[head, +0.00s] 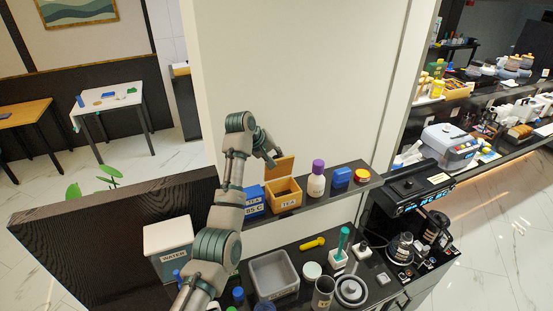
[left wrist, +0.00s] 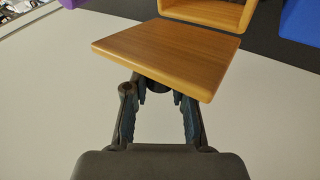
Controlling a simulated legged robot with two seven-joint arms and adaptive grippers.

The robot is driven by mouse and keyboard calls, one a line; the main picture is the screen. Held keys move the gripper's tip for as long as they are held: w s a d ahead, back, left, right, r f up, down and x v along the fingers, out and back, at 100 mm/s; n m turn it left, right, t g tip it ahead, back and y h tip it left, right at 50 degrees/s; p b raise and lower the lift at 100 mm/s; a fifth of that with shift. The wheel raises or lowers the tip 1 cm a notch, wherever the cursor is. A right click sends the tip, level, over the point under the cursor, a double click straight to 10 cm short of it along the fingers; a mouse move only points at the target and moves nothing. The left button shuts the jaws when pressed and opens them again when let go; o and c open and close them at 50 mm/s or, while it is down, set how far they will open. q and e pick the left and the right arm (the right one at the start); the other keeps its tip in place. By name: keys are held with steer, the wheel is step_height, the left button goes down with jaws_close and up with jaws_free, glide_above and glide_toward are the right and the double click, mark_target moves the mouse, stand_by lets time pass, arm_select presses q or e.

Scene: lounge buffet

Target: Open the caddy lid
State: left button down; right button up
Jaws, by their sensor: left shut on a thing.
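The wooden tea caddy (head: 284,196), marked TEA, stands on the raised dark shelf. Its lid (head: 280,168) stands up at the back of the box, so the box's inside shows. In the left wrist view, the lid (left wrist: 165,55) is a flat wooden board in front of the fingers, with part of the caddy (left wrist: 206,12) beyond it. My left gripper (head: 270,158) reaches the lid from behind and is shut on it; a small dark part shows between the fingers (left wrist: 158,100) at the lid. The exact contact is partly hidden. My right gripper is not in view.
Blue boxes (head: 252,207) stand close left of the caddy. A white bottle with a purple cap (head: 316,182) stands close right, then a blue block (head: 341,177). A grey bin (head: 273,276) and a coffee machine (head: 412,188) are on the lower counter.

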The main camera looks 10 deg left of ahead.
arm_select(q)
steer(key=shift+r, duration=0.1)
steer(key=c, duration=1.2)
jaws_free()
steer(key=shift+c, duration=0.2)
steer(key=o, duration=0.3)
steer(key=shift+w, duration=0.25)
steer(key=shift+a, duration=0.1)
steer(key=v, duration=1.1)
steer(key=shift+a+r, duration=0.2)
steer(key=shift+f, duration=0.1)
